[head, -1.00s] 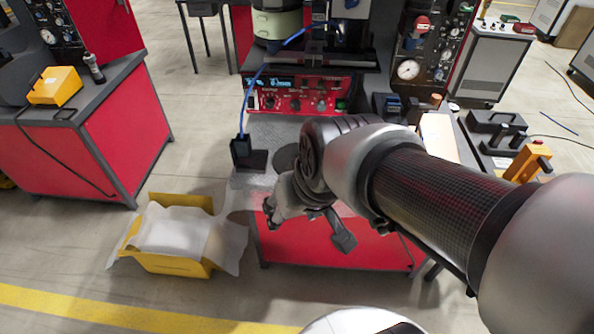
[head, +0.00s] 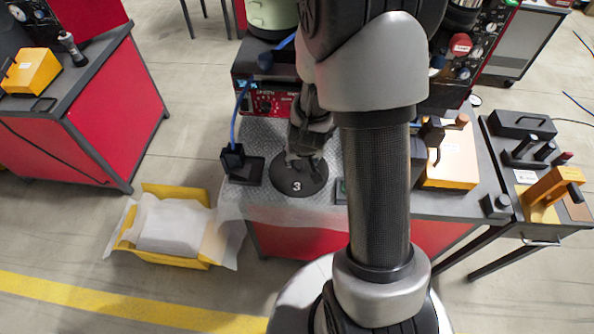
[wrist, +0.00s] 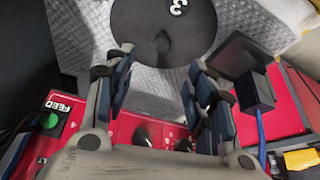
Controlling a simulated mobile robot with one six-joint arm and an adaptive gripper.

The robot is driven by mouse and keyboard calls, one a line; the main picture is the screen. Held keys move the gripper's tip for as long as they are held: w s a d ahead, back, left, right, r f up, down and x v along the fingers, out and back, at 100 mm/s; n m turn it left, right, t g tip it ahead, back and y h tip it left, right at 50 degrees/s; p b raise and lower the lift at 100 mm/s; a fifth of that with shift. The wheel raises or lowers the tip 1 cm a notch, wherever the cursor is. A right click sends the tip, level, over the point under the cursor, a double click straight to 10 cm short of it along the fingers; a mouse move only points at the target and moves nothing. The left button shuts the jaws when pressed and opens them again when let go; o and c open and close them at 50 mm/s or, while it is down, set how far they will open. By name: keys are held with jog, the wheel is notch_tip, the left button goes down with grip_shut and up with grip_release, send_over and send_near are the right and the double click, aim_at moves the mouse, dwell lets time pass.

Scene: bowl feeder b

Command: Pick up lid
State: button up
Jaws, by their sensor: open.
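The lid is a flat dark disc (head: 300,181) marked with a white 3, lying on the metal-plated top of the red bench. In the wrist view the lid (wrist: 180,25) shows at the top, with a small knob near its middle. My gripper (head: 300,157) is over the back part of the lid in the head view. In the wrist view my gripper (wrist: 158,75) has its two fingers wide apart, with nothing between them, and the knob lies just beyond the fingertips. Whether a finger touches the lid cannot be told.
A black holder (head: 236,162) with a blue cable stands just left of the lid. The red control panel (head: 268,103) is behind. An orange-and-white box (head: 450,163) is on the right. A yellow bin with a white liner (head: 172,228) is on the floor at left.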

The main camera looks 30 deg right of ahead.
jog(key=b, duration=0.3)
send_over(299, 165)
jog(key=s, duration=0.2)
jog(key=f, duration=0.6)
jog(key=shift+s+a+f, duration=0.15)
jog(key=shift+a+f, duration=0.2)
jog(key=shift+a, duration=0.05)
jog(key=b+x, duration=0.3)
jog(key=x, duration=0.2)
jog(key=shift+a, duration=0.1)
jog(key=shift+c, duration=0.2)
jog(key=shift+r, duration=0.1)
grip_shut()
